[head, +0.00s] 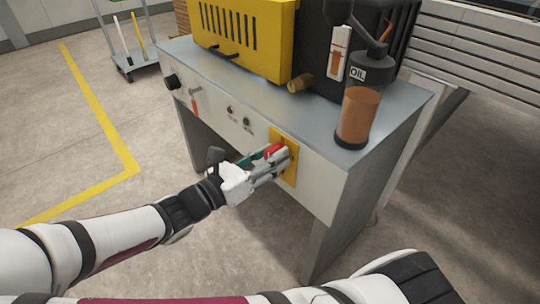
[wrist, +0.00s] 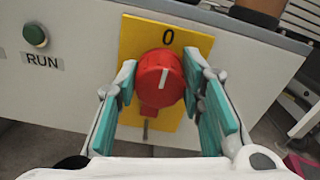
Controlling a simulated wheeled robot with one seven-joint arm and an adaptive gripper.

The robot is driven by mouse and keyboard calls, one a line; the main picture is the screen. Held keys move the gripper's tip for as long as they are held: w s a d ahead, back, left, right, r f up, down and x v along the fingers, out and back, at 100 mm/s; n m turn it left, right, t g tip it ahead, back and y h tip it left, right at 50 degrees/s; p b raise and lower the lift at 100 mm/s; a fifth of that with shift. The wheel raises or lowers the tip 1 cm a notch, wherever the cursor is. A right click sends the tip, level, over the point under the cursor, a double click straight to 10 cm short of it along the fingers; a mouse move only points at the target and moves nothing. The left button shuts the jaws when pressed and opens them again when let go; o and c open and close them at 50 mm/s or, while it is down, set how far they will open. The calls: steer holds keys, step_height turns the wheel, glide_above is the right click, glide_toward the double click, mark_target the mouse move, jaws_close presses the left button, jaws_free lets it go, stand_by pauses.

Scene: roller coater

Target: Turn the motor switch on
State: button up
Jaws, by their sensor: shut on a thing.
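The motor switch is a red rotary knob (wrist: 160,78) on a yellow plate (wrist: 138,34) on the front panel of the machine. Its white pointer line stands nearly upright, towards the "0" printed above it. In the head view the knob (head: 273,150) is partly hidden by my fingers, and the yellow plate (head: 291,142) shows around them. My gripper (head: 276,157) reaches the panel from the left and front. In the wrist view its teal-padded fingers (wrist: 165,80) are on the left and right sides of the knob, shut on it.
A green RUN button (wrist: 36,36) is left of the plate. A black knob (head: 172,82) and a red-handled lever (head: 195,104) are farther left on the panel. An oil bottle (head: 358,115) stands on the worktop above. The floor in front is open.

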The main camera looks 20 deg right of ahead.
steer(key=shift+r+m+p, duration=0.2)
steer(key=shift+m+p, duration=0.2)
steer(key=shift+p, duration=0.85)
steer(key=m+p, duration=0.1)
steer(key=p, duration=0.2)
steer(key=shift+s+m+p, duration=0.1)
steer(key=shift+m+p, duration=0.2)
steer(key=m+p, duration=0.3)
steer(key=p, duration=0.1)
steer(key=shift+d+f+m, duration=0.1)
steer(key=shift+m, duration=0.2)
steer(key=m+p, duration=0.4)
steer(key=m, duration=0.2)
steer(key=shift+s+f, duration=0.1)
steer(key=shift+s, duration=0.05)
steer(key=m+p, duration=0.1)
steer(key=m, duration=0.2)
steer(key=m+p, duration=0.2)
steer(key=shift+f+m, duration=0.2)
steer(key=shift+m, duration=0.2)
steer(key=o, duration=1.1)
steer(key=shift+o, duration=0.2)
